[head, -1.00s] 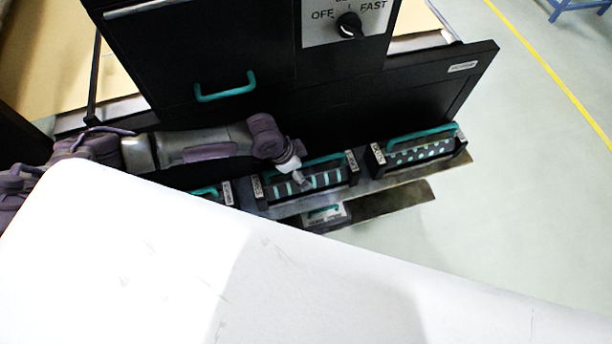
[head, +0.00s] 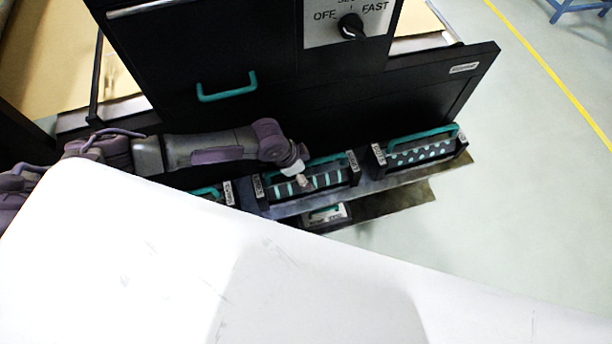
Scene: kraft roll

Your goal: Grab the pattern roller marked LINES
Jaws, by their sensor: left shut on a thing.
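A black roller with pale teal stripes (head: 330,179) and a teal handle sits in the middle of the rack, between dark end plates with small tags. The tag lettering is too small to read surely, but the stripes look like lines. My left gripper (head: 301,178) is at the left part of this roller, shut on its teal handle as far as I can see. The fingertips are small and partly merge with the stripes behind them. The roller still appears to rest in its cradle. My right gripper is not in view.
A dotted roller (head: 424,153) with a teal handle stands to the right on the rack shelf (head: 385,184). Another teal handle (head: 205,191) shows at the left, partly hidden. The black machine (head: 270,80) with a drawer handle and a speed knob (head: 351,27) rises behind.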

